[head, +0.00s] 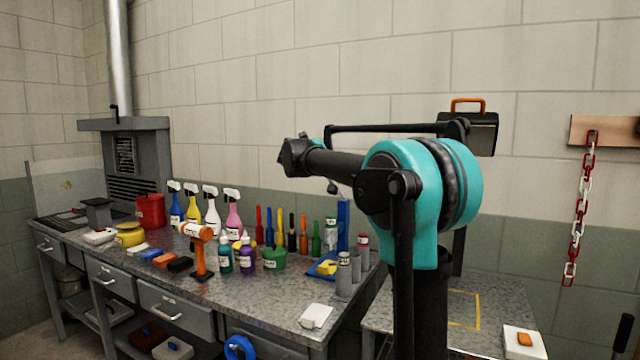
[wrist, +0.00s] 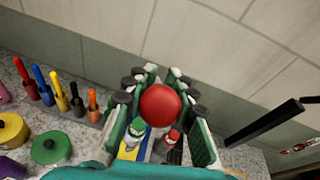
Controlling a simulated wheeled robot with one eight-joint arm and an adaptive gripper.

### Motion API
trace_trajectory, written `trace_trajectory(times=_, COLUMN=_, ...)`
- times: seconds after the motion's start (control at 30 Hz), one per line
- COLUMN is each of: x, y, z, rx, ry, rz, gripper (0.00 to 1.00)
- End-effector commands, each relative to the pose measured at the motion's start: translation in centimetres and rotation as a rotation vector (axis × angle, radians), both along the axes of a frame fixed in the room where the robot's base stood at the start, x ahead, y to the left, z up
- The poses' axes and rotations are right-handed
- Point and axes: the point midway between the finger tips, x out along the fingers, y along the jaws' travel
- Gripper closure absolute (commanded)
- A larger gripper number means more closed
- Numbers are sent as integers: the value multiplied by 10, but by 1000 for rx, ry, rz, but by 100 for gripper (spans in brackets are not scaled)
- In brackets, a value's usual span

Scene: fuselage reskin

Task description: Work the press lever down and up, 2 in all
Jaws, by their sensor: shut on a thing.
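A round red ball (wrist: 160,106), which looks like the knob of the press lever, sits between the fingers of my gripper (wrist: 163,76) in the wrist view. The green fingers with dark pads lie on both sides of it, shut on it. The lever's shaft and the press body are not clearly visible; the knob hides what lies behind it. In the head view my teal and black arm blocks much of the middle, and I cannot make out the gripper or the knob there.
Below the gripper stand a green-capped bottle (wrist: 138,130) and a red-capped bottle (wrist: 170,138). A dark bar (wrist: 265,122) is at the right. The workbench (head: 262,325) carries spray bottles, tools and an orange-headed stand (head: 198,232). A chain (head: 580,210) hangs on the wall.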

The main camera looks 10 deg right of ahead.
Motion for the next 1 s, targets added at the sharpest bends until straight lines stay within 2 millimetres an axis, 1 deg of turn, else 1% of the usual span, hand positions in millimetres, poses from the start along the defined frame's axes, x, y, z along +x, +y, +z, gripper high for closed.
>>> trace_trajectory(times=0.03, x=7, y=-5, z=9, rx=-1, ry=-1, rz=-1, gripper=100)
trace_trajectory(times=0.2, x=29, y=-22, z=33, rx=0, ry=-1, rz=-2, gripper=100)
trace_trajectory(times=0.43, x=59, y=-44, z=56, rx=0, ry=0, rz=-4, gripper=100)
trace_trajectory(times=0.6, x=76, y=-56, z=65, rx=0, ry=0, rz=-3, gripper=100)
trace_trajectory(times=0.7, x=81, y=-61, z=68, rx=1, ry=0, rz=-4, gripper=100)
trace_trajectory(times=1.0, x=90, y=-67, z=71, rx=2, ry=0, rz=-5, gripper=100)
